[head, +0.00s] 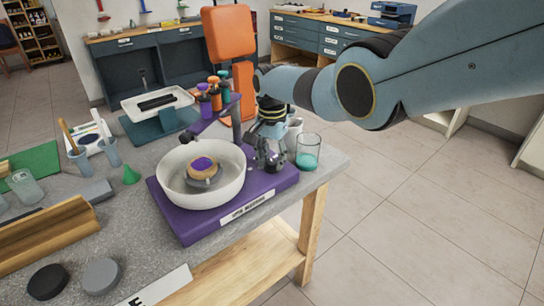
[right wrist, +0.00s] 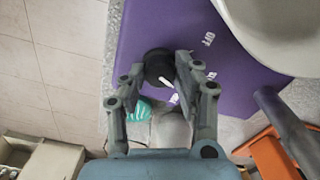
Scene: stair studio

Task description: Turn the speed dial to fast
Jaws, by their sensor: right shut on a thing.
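A purple machine base (head: 190,228) with a white bowl (head: 205,200) stands at the table's front right corner. A brown and purple piece sits in the bowl. The black speed dial (right wrist: 157,66) is on the base's top, and its white pointer mark shows in the right wrist view. White printed markings (right wrist: 208,40) lie around it, too small to read surely. My right gripper (head: 270,163) reaches down to the base right of the bowl. In the right wrist view its fingers (right wrist: 158,80) are shut on the dial from both sides. My left gripper is not in view.
A glass of teal liquid (head: 308,152) and a whitish cup (head: 292,130) stand close beside my right gripper. Several coloured bottles (head: 215,92) are on a purple shelf behind the bowl.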

